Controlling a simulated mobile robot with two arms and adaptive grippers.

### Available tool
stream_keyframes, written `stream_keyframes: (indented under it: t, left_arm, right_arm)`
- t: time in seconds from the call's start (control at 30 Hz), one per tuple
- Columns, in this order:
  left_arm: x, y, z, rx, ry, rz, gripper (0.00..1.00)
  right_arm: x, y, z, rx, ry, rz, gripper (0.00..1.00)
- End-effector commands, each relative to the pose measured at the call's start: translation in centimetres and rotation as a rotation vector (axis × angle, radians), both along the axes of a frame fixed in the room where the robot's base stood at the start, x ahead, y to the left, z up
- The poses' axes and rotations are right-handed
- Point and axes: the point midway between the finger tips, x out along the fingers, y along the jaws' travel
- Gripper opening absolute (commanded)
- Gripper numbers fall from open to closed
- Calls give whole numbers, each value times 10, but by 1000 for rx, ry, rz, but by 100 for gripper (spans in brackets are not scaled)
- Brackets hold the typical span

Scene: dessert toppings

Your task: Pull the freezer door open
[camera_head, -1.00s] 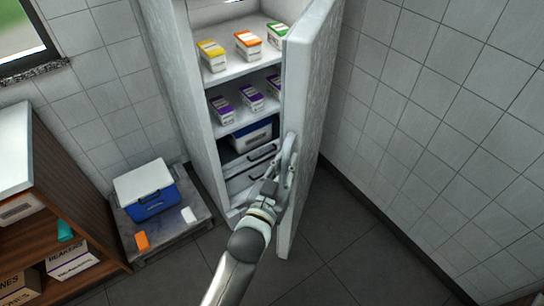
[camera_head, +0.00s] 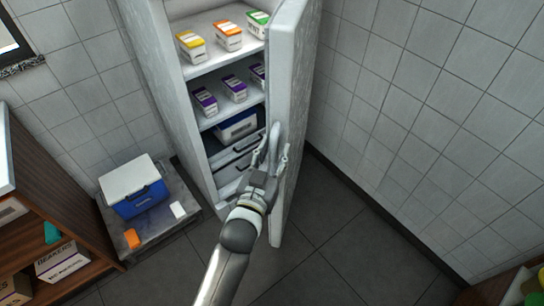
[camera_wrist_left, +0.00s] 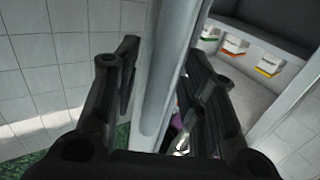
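The freezer door (camera_head: 292,110) stands ajar, swung out toward me on the right side of the freezer (camera_head: 158,90). Its upright grey handle (camera_head: 273,142) is on the door's front part. My left gripper (camera_head: 271,152) is at the handle, with one finger on each side of it. In the left wrist view, the handle bar (camera_wrist_left: 168,75) runs between the spread fingers (camera_wrist_left: 165,85), with a visible gap beside the left one. The gripper looks open around the handle. My right gripper is not in view.
Shelves inside hold small cartons (camera_head: 228,36) and a blue box (camera_head: 238,126). A blue-and-white cooler (camera_head: 135,188) stands on a low platform (camera_head: 160,234) at left, near a wooden shelf unit (camera_head: 75,205). Tiled wall (camera_head: 430,110) lies right; the floor (camera_head: 335,240) there is clear.

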Motion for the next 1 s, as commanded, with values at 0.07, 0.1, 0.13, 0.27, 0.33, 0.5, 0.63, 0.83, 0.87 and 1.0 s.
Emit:
stream_keyframes:
  t: [0.07, 0.1, 0.13, 0.27, 0.33, 0.5, 0.63, 0.83, 0.87, 1.0]
  left_arm:
    - [-3, 1, -1, 0, 1, 0, 39]
    - [-5, 2, -1, 1, 2, 0, 39]
    - [-8, 4, -2, 1, 3, 0, 39]
    - [-25, 11, -1, 1, 3, 0, 39]
    - [-37, 16, -2, 2, 4, 0, 39]
    - [-67, 28, -2, 1, 3, 0, 39]
    - [-87, 36, -1, 0, 3, -1, 39]
    - [-105, 44, -1, -1, 1, 0, 39]
    - [-107, 45, -1, 0, 2, 0, 39]
    - [-110, 46, 0, 0, 0, -1, 39]
  right_arm:
    - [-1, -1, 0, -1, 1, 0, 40]
    - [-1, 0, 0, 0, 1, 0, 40]
    - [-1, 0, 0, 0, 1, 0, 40]
    - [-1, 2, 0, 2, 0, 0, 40]
    - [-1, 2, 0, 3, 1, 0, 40]
    - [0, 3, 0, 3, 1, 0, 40]
    - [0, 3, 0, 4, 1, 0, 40]
    - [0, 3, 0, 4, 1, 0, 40]
    - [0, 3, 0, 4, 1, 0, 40]
    - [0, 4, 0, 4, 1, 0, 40]
